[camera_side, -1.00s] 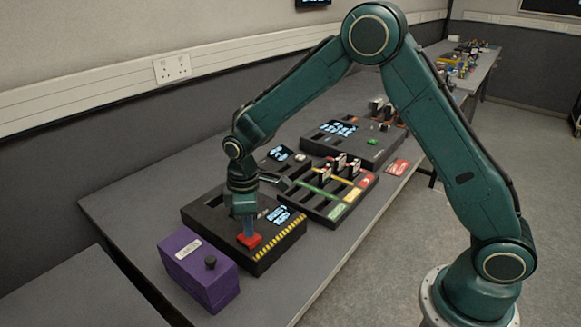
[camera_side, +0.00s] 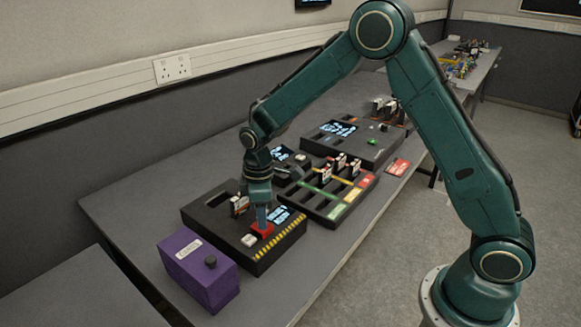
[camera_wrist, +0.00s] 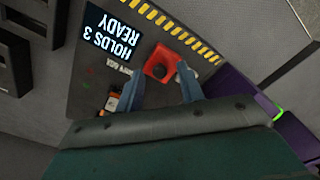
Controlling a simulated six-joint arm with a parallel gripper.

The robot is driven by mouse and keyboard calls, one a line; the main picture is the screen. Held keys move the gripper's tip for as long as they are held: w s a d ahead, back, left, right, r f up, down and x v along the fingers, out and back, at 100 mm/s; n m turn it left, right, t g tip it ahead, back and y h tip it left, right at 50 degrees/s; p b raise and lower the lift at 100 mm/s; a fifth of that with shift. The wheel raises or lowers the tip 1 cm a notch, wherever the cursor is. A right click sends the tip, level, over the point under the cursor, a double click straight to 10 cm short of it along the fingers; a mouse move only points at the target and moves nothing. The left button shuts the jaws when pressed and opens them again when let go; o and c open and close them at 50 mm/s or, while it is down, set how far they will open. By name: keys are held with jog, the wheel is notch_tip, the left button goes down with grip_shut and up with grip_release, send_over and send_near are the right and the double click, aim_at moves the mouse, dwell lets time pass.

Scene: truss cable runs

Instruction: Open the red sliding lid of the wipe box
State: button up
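The red sliding lid (camera_side: 263,229) lies on the black panel box (camera_side: 222,226), beside a pale block-like patch (camera_side: 249,240) that looks like the wipe in its opening. My gripper (camera_side: 262,222) points straight down at the lid. In the wrist view, the lid (camera_wrist: 161,62) with its dark middle shows between the two fingertips of my gripper (camera_wrist: 160,78). The fingers stand apart, with gaps beside the dark middle. Part of the white wipe (camera_wrist: 182,72) shows by the right finger. Whether a finger touches the lid's edge is hard to see.
A small orange-and-white part (camera_wrist: 112,100) stands on the panel near the left finger. A divided black tray (camera_side: 325,205) lies behind to the right. A lit display (camera_wrist: 112,38) reads "HOLDS 3 READY".

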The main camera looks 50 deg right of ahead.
notch_tip(320, 180, up, 14)
dwell(1.0)
jog(key=s+d+r+m+t, duration=0.35)
jog(key=s+r, duration=0.55)
jog(key=s, duration=0.4)
jog(key=s+d+m+t, duration=0.1)
jog(key=s+m, duration=0.4)
jog(key=s, duration=1)
jog(key=shift+f+t, duration=0.45)
jog(key=shift+t, duration=0.1)
